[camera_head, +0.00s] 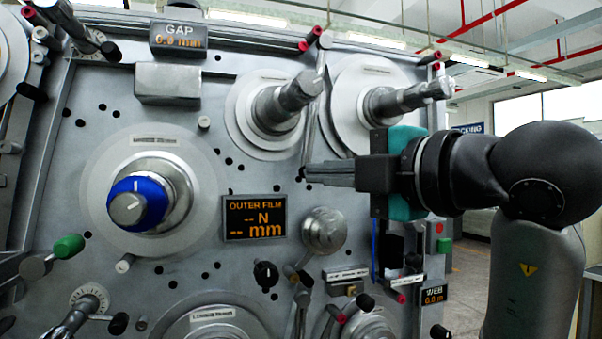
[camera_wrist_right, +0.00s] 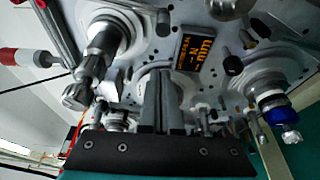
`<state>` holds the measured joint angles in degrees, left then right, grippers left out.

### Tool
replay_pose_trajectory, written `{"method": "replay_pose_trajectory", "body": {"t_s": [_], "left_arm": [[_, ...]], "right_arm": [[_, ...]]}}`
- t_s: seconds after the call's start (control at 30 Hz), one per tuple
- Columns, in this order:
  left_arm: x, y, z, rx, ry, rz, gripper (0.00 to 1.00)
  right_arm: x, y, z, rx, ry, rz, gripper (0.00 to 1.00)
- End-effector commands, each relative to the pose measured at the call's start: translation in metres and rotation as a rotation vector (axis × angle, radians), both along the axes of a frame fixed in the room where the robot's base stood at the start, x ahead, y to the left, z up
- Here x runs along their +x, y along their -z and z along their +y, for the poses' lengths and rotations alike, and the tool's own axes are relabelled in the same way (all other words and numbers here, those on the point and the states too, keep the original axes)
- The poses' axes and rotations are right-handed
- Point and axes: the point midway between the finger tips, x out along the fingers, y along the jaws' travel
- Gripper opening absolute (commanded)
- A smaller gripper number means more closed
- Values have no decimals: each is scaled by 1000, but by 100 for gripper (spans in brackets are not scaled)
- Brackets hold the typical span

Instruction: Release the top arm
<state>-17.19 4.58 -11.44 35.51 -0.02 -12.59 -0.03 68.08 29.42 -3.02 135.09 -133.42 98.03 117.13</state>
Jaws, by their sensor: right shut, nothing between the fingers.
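My right gripper (camera_head: 308,174) comes in from the right, in front of the machine's grey panel. Its fingers are together with nothing between them; they also show closed in the right wrist view (camera_wrist_right: 164,75). A slim metal arm (camera_head: 311,110) runs upward between the two upper spindles, and red-tipped pins (camera_head: 312,38) stand near its upper end. This looks like the top arm, but I cannot be sure. The fingertips are near its lower end in the head view; I cannot tell whether they touch it. My left gripper is not in view.
Two grey spindles (camera_head: 285,103) (camera_head: 400,98) stick out above the gripper. A blue-collared spindle (camera_head: 140,203) is at the left. The OUTER FILM display (camera_head: 254,218) and a round metal knob (camera_head: 324,231) are below the fingers. Several small levers project lower down.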

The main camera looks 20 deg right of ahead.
Motion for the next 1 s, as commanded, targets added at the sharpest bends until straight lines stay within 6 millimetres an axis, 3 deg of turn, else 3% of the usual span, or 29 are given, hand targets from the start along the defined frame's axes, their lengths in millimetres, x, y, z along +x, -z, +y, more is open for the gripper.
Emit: {"method": "replay_pose_trajectory", "body": {"t_s": [0.33,0.77,1.0], "left_arm": [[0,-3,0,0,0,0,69],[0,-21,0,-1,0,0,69],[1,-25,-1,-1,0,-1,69]], "right_arm": [[12,0,5,-1,-4,3,0],[93,0,37,-2,-5,3,0],[95,0,5,-3,-2,1,0]]}}
